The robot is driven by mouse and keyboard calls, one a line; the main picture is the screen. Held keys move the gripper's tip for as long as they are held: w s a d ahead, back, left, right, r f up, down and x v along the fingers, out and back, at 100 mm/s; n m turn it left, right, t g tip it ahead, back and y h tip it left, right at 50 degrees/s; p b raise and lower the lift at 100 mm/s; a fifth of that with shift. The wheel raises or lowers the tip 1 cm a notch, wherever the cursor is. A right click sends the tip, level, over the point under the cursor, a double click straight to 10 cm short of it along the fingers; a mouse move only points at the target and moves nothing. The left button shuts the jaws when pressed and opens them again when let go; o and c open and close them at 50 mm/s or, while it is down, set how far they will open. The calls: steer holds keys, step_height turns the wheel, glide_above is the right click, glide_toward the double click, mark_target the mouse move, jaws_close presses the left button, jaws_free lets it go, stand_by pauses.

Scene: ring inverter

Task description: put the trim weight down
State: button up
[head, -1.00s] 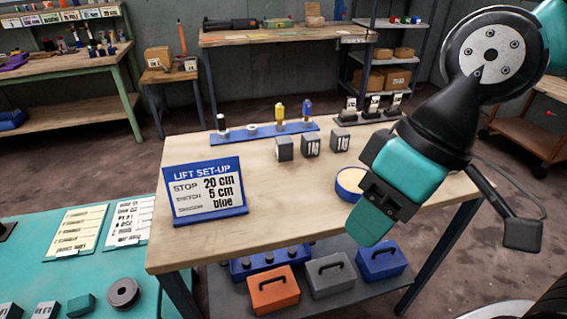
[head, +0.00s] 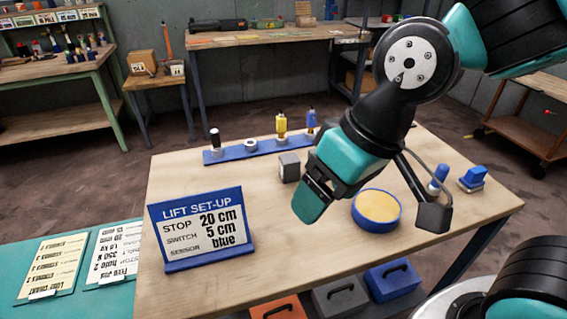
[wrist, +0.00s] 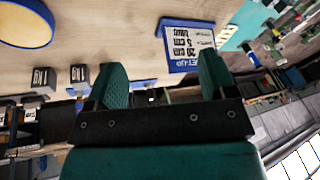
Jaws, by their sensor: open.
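Several grey blocks stand on the wooden table (head: 190,190); I cannot tell which one is the trim weight. One plain-faced grey block (head: 289,167) shows in the head view, just left of my gripper (head: 308,205); others are hidden behind the arm. In the wrist view, labelled grey blocks (wrist: 43,79) and (wrist: 79,73) stand to the left of the fingers. My gripper (wrist: 160,75) is open, with nothing between its two teal fingers. It is above the table, apart from the blocks.
A blue "LIFT SET-UP" sign (head: 202,229) stands at the table's front left. A blue round dish (head: 378,222) with a yellow top is right of my gripper. A blue rack (head: 235,154) with several pieces lies behind. The table between sign and dish is clear.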

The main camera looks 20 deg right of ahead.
steer(key=w+d+f+m+t+h+b, duration=0.2)
steer(key=w+f+m+t+b, duration=0.15)
steer(key=w+f, duration=0.35)
steer(key=m+t+h+p, duration=0.2)
steer(key=t+p, duration=0.2)
steer(key=t, duration=0.1)
glide_toward(290, 158)
steer(key=shift+n, duration=0.25)
steer(key=x, duration=0.5)
steer(key=shift+a, duration=0.1)
steer(key=shift+p+x, duration=0.95)
steer(key=shift+x, duration=1.7)
jaws_close()
